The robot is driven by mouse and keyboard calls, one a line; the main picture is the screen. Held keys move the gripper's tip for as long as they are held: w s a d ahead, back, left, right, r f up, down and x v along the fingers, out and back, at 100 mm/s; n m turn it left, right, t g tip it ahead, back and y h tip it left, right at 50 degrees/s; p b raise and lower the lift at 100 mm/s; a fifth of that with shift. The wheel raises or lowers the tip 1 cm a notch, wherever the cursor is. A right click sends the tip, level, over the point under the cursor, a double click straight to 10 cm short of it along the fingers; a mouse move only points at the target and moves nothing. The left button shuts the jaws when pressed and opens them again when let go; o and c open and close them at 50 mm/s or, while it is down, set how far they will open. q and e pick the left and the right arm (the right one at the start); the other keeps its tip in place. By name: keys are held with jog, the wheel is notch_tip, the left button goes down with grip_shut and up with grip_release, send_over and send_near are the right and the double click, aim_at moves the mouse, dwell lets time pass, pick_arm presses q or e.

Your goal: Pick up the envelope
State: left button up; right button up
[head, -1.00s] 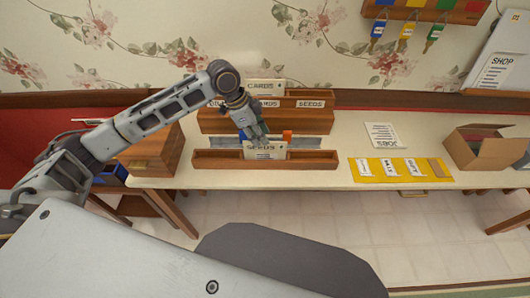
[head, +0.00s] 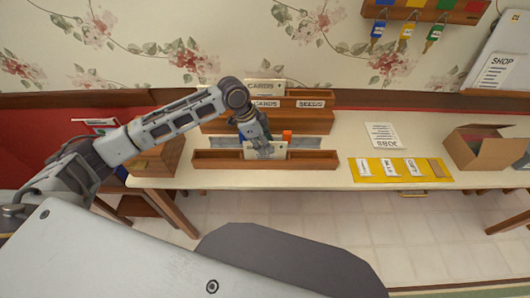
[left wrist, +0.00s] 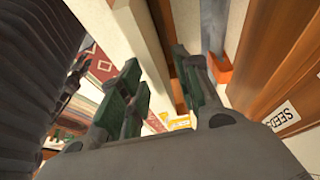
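No envelope can be told for certain. A pale card (head: 277,151) stands in the long wooden front tray (head: 215,160) on the table. My left gripper (head: 262,151) is low over the tray, in front of part of the card, hiding its lettering. In the left wrist view the two green-padded fingers (left wrist: 160,88) are apart, with a pale upright panel (left wrist: 142,35) showing between and beyond them. I cannot tell whether they touch it. My right gripper is not in view.
A stepped wooden rack (head: 312,119) with CARDS and SEEDS labels stands behind. An orange object (head: 287,135) is close to the gripper. A yellow mat (head: 433,175), a JOBS sheet (head: 383,136) and an open cardboard box (head: 481,154) are to the right. A wooden box (head: 154,160) stands left.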

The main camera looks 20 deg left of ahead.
pick_arm(q)
jog(key=shift+f+p, duration=0.1)
jog(key=shift+p, duration=0.25)
jog(key=shift+f, duration=0.1)
jog(key=c, duration=0.7)
grip_shut()
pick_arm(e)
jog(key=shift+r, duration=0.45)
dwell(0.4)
